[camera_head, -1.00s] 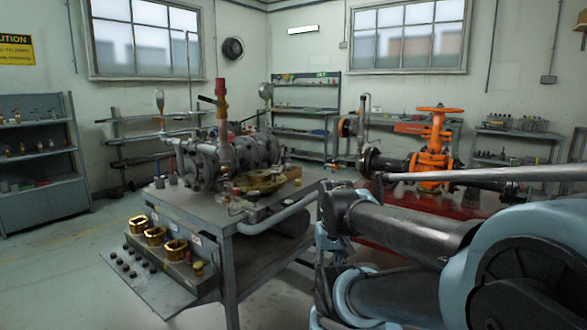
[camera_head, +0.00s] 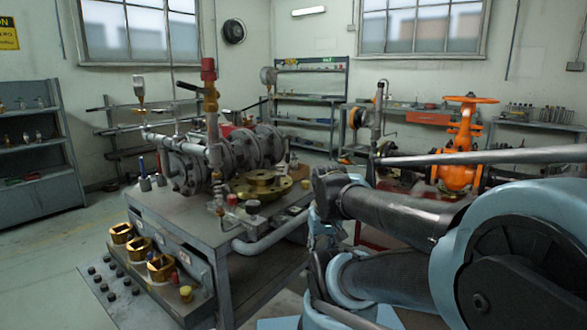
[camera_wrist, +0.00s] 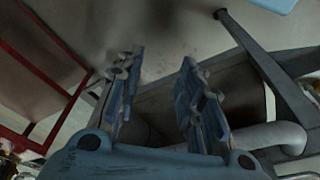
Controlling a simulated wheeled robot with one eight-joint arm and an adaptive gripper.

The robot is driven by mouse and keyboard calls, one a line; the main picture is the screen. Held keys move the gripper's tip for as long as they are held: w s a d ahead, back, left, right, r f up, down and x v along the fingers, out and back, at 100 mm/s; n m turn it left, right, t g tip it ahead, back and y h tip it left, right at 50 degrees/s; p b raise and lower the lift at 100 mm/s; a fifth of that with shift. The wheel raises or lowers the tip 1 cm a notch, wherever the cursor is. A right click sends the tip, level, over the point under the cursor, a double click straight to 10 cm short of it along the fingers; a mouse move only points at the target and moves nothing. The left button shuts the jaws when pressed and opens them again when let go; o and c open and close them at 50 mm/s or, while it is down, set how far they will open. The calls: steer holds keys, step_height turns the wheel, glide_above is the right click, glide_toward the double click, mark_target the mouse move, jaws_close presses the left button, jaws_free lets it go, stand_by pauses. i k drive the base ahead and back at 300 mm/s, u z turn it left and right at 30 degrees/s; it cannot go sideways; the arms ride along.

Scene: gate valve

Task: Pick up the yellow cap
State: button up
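A small yellow cap-like piece (camera_head: 186,293) sits at the right end of the low front ledge of the workbench in the head view. Another small yellowish piece (camera_head: 305,184) is on the bench top near its right edge; I cannot tell which one is the cap. My gripper (camera_wrist: 162,56) is open and empty in the wrist view, its two blue-grey fingers apart, over floor and dark bench framework. No yellow cap shows between the fingers. The gripper cannot be made out clearly in the head view, where my arm fills the right side.
The workbench (camera_head: 150,207) carries a large grey valve assembly (camera_head: 190,165) and a brass flange (camera_head: 262,186). Several brass blocks (camera_head: 160,267) line the front ledge. An orange gate valve (camera_head: 461,145) stands at the back right. A red frame (camera_wrist: 40,55) shows in the wrist view. Floor at left is clear.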

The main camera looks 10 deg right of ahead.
mark_target(306, 185)
steer(key=k, duration=1.3)
steer(key=z, duration=0.4)
steer(key=i, duration=0.9)
steer(key=z, duration=0.4)
steer(key=i, duration=0.8)
steer(key=u, duration=0.05)
